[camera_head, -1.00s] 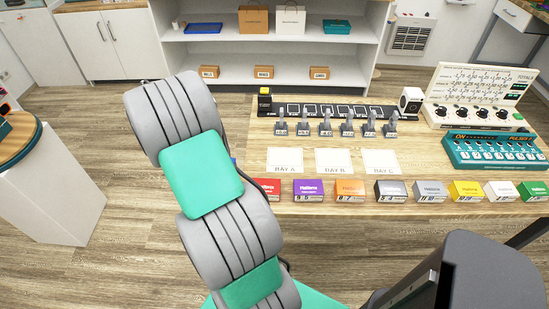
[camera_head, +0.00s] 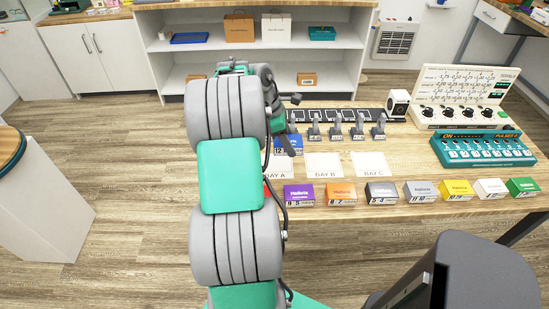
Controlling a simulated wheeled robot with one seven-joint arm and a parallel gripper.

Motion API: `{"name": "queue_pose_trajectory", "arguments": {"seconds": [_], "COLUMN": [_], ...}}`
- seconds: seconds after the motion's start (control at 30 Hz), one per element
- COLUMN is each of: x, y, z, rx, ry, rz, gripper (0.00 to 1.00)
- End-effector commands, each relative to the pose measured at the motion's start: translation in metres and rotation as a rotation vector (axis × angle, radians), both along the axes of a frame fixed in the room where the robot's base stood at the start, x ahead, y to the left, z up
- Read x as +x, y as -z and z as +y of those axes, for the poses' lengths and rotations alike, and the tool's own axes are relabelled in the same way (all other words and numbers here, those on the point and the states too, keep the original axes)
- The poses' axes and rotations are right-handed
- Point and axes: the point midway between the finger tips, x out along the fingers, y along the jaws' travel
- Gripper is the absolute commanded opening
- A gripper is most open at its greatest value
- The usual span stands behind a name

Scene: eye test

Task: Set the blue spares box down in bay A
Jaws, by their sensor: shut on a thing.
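The blue spares box (camera_head: 294,142) shows just right of my arm, at the back edge of the white bay A card (camera_head: 279,174). My gripper (camera_head: 284,144) is shut on it, with a dark finger slanting across the box. The box overlaps the upper part of the card in the picture; I cannot tell whether it touches the bench or hangs above it. My arm hides the card's left side and part of the gripper. The bay B card (camera_head: 323,165) and bay C card (camera_head: 369,163) lie bare to the right.
Several coloured boxes, such as the purple box (camera_head: 299,195) and orange box (camera_head: 341,194), line the bench's front edge. A red box is mostly hidden behind my arm. Upright grey levers (camera_head: 336,128) stand behind the cards. A teal console (camera_head: 484,149) is at the right.

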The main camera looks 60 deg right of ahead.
Motion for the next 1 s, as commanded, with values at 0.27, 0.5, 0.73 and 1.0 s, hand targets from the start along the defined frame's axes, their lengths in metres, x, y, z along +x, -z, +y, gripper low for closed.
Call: {"name": "queue_pose_trajectory", "arguments": {"seconds": [0.27, 0.5, 0.73, 1.0], "x": [0.041, 0.050, 0.051, 0.050], "y": [0.049, 0.084, 0.090, 0.092], "z": [-0.002, -0.002, -0.003, -0.002], "rx": [0.001, 0.004, -0.001, 0.001], "ry": [0.000, 0.001, 0.001, 0.000], "rz": [0.000, 0.002, -0.001, 0.000], "gripper": [0.10, 0.10, 0.10, 0.65]}}
